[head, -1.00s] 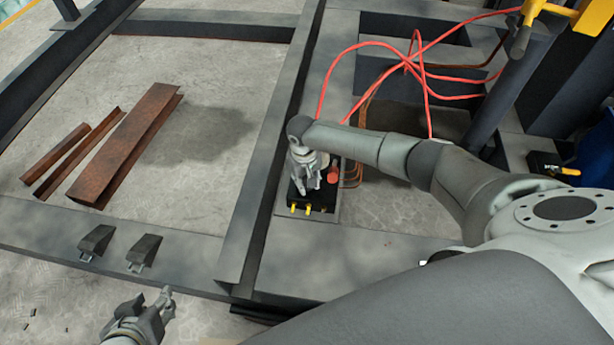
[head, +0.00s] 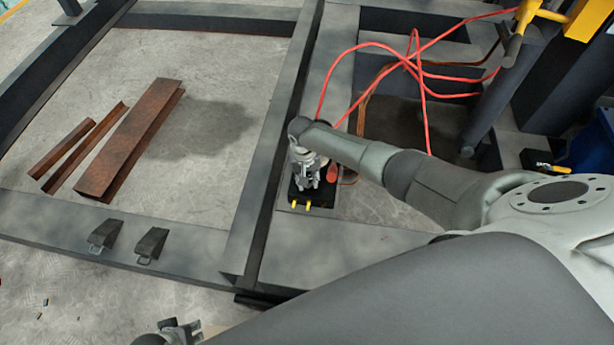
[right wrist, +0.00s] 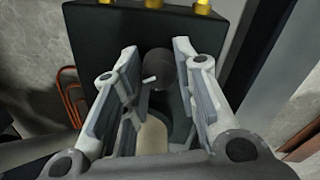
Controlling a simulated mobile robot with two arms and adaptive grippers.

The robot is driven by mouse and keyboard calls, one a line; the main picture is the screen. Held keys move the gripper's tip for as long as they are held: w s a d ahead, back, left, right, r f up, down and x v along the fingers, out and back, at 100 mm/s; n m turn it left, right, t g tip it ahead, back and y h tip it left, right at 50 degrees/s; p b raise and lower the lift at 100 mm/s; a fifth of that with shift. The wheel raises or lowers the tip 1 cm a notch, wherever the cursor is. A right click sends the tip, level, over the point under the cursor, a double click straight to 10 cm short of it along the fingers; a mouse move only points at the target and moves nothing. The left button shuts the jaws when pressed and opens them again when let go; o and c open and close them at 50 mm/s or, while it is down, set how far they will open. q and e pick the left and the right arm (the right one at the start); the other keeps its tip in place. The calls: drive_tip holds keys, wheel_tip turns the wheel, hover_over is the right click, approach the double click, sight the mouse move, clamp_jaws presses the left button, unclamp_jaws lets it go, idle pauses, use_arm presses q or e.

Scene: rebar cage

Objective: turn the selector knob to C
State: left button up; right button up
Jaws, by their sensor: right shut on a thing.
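A black control box (head: 298,198) with yellow fittings on its front edge sits on the grey steel frame in the head view; it fills the top of the right wrist view (right wrist: 95,50). My right gripper (head: 312,183) points down over it. In the right wrist view its fingers (right wrist: 160,85) stand either side of the dark round selector knob (right wrist: 160,68) and are shut on it. A small pale pointer (right wrist: 149,79) shows at the knob. No position letters are readable. My left gripper (head: 185,332) is at the bottom edge, partly cut off; its jaw state is unclear.
A red cylindrical part (head: 332,172) sits beside the box. Red cables (head: 415,65) loop over the frame behind it. Rusty steel profiles (head: 130,138) lie on the floor at left. Two dark wedge-shaped pieces (head: 150,243) stand on the front beam.

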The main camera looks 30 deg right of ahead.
drive_tip(key=shift+w+r, duration=0.1)
drive_tip(key=o, duration=1.1)
drive_tip(key=shift+c, duration=0.2)
wheel_tip(320, 180, up, 12)
drive_tip(key=shift+a, duration=0.35)
